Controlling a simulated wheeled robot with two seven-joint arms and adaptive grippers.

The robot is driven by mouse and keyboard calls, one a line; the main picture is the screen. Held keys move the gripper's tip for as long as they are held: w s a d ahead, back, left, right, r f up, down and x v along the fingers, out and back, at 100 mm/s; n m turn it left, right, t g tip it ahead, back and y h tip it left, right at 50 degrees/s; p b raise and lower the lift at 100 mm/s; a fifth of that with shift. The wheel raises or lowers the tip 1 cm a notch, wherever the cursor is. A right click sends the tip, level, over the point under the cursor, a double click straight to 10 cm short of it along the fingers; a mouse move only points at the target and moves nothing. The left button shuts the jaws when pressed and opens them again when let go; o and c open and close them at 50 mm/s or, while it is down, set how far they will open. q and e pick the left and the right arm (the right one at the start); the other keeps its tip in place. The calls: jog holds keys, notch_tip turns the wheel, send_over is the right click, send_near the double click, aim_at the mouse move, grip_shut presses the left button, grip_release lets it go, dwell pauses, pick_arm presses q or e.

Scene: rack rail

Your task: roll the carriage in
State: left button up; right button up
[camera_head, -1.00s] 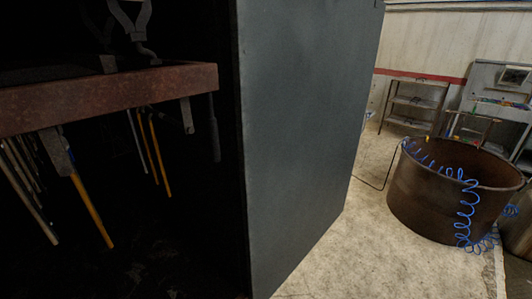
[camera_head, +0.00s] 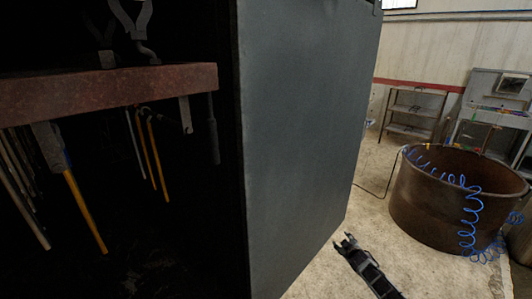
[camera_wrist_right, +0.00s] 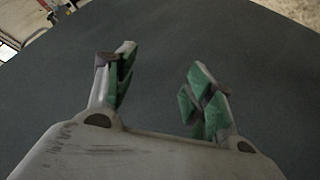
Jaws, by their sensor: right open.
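A rusty brown beam (camera_head: 110,92) runs across the dark inside of a cabinet at the left of the head view. Long tools with yellow handles (camera_head: 86,212) hang below it, and grey metal pieces stand on top. I cannot tell which part is the carriage. My right gripper (camera_head: 346,242) is low in the middle right of the head view, in front of the floor beside the grey panel's lower edge. In the right wrist view (camera_wrist_right: 162,62) its green-padded fingers are apart with nothing between them. My left gripper is not in view.
A large grey panel (camera_head: 300,130) stands upright at the beam's right and fills most of the wrist view. A rusty round tub (camera_head: 435,205) with a blue coiled hose (camera_head: 472,215) stands at the right. Shelves (camera_head: 412,112) stand at the back wall. Pale floor lies between.

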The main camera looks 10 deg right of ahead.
jog(key=w+r+n+t+b, duration=0.1)
jog(key=w+r+n+t, duration=0.3)
jog(key=r, duration=1)
jog(key=w+r+n+t+b, duration=0.15)
jog(key=w+r, duration=0.45)
jog(key=r, duration=0.8)
jog(key=s+a+r+n+t+y, duration=0.1)
jog(key=a+r+n+t+y, duration=0.25)
jog(key=r, duration=0.85)
jog(key=s+a+r+n+t+y, duration=0.1)
jog(key=a+r+n+y, duration=0.25)
jog(key=a+r, duration=0.6)
jog(key=s+a+r+n+g+y, duration=0.4)
jog(key=s+a+r+n+y, duration=0.75)
jog(key=a+r+n, duration=0.4)
jog(key=s+a+n+g+y, duration=0.2)
jog(key=s+a+n+g, duration=0.4)
jog(key=s+a+n, duration=0.5)
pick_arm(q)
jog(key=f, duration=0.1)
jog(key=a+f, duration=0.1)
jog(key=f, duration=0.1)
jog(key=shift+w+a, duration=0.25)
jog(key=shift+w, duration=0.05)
pick_arm(e)
notch_tip(320, 180, down, 6)
jog(key=a+n+g+h, duration=0.1)
jog(key=n+h, duration=0.1)
jog(key=shift+s+n+h, duration=0.3)
jog(key=shift+h, duration=0.05)
